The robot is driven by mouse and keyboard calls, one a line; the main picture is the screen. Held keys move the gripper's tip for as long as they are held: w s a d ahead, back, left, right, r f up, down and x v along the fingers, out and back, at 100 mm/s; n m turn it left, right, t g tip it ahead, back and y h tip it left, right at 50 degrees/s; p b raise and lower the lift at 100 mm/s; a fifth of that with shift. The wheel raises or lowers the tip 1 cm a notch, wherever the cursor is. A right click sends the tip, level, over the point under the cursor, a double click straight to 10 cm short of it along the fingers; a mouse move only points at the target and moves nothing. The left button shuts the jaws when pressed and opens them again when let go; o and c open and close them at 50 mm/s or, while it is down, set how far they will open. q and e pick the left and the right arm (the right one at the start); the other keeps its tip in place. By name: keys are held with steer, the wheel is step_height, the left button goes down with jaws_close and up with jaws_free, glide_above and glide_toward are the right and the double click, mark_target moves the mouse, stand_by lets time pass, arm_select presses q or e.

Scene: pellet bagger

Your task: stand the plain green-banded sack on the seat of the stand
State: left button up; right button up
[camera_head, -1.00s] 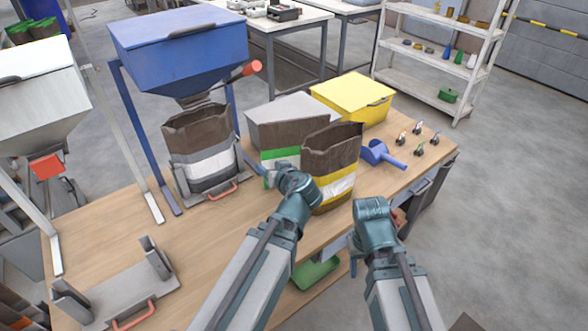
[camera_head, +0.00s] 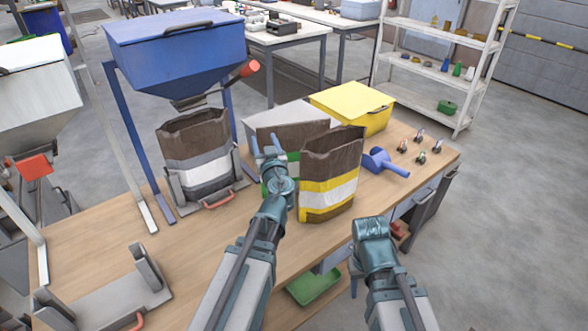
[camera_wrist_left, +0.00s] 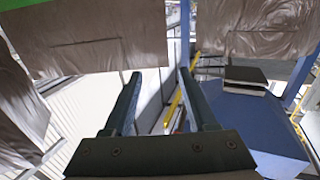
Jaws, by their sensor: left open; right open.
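The green-banded sack (camera_head: 291,134) stands on the bench, brown and open-topped, partly hidden by the yellow-banded sack (camera_head: 327,192) and my left arm. My left gripper (camera_head: 268,146) is open, its two fingers pointing away at the left part of the green-banded sack. I cannot tell whether they touch it. In the left wrist view the fingers (camera_wrist_left: 158,100) are apart with nothing between them. My right gripper (camera_head: 372,230) hangs at the bench's front edge; its fingers are hidden. An empty grey stand (camera_head: 105,295) with upright side plates is at the bench's front left.
A grey-banded sack (camera_head: 196,155) sits in another stand under the blue hopper (camera_head: 175,50). A grey bin (camera_head: 285,117), yellow bin (camera_head: 352,103) and blue scoop (camera_head: 384,162) are behind and right. Bare bench (camera_head: 180,245) lies between the two stands.

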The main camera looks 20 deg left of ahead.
mark_target(261, 130)
arm_select(q)
steer(key=x, duration=0.4)
steer(key=shift+w+a, duration=0.2)
steer(key=shift+w, duration=0.1)
steer(key=x, duration=0.5)
steer(key=shift+w+d+f, duration=0.1)
steer(key=shift+w+f, duration=0.05)
jaws_close()
